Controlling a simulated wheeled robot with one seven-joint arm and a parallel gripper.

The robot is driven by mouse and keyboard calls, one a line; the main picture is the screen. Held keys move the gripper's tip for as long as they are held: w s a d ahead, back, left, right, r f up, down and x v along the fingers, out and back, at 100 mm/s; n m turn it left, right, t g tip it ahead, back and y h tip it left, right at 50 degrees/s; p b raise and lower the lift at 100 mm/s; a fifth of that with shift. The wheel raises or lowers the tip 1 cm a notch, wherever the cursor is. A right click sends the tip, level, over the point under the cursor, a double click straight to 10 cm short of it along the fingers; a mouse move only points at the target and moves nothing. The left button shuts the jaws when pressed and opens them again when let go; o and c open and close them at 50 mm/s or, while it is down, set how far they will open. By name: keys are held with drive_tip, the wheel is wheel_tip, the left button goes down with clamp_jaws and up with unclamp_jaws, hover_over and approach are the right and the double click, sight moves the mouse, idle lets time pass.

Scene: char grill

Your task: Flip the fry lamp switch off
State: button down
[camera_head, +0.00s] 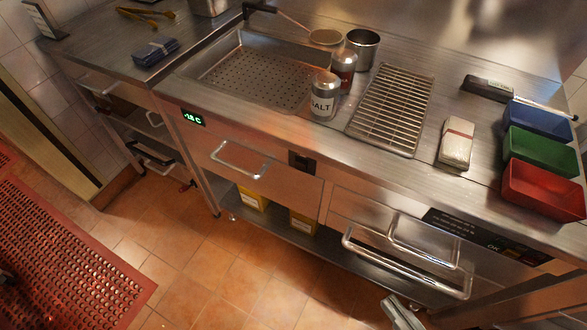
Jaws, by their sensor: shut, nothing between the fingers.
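A small black switch (302,162) sits on the steel front panel of the fry station, just right of a drawer handle. It looks like the fry lamp switch, but it is too small to tell which way it is set. The perforated fry tray (235,77) is set in the counter above it. My gripper (392,301) shows at the bottom edge, low in front of the lower drawers, to the right of and below the switch. It is shut and empty, apart from the switch, and partly cut off by the frame.
A drawer handle (238,160) and large bar handles (405,262) stick out from the front. A salt shaker (323,98), a wire rack (394,108) and coloured bins (541,188) stand on the counter. Tiled floor (215,275) in front is clear.

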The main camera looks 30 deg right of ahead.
drive_tip(key=w+a+f+n+g+h+b, duration=0.1)
drive_tip(key=w+a+f+n+g, duration=0.2)
drive_tip(key=f, duration=0.6)
drive_tip(key=w+a+f+n+g+b, duration=0.1)
drive_tip(key=w+a+f+n, duration=0.15)
drive_tip(key=w+f, duration=0.45)
drive_tip(key=w+a+f+n+g+h+b, duration=0.15)
drive_tip(key=f+n, duration=0.25)
drive_tip(key=f, duration=0.7)
drive_tip(key=w+a+r+n+t+h+b, duration=0.1)
drive_tip(key=w+r+h, duration=0.15)
drive_tip(key=w, duration=0.35)
drive_tip(key=w+r+t+h+b, duration=0.1)
drive_tip(key=w+r+h, duration=0.15)
drive_tip(key=w, duration=0.25)
drive_tip(key=w+a+r+m+h, duration=0.1)
drive_tip(key=w+a+r+h, duration=0.1)
drive_tip(key=r+h, duration=0.2)
drive_tip(key=w+a+r+m+h+b, duration=0.1)
drive_tip(key=r+h, duration=0.3)
drive_tip(key=r, duration=0.5)
drive_tip(key=shift+w+a+r+m, duration=0.35)
drive_tip(key=shift+w+a+m, duration=0.1)
drive_tip(key=shift+a+m, duration=0.15)
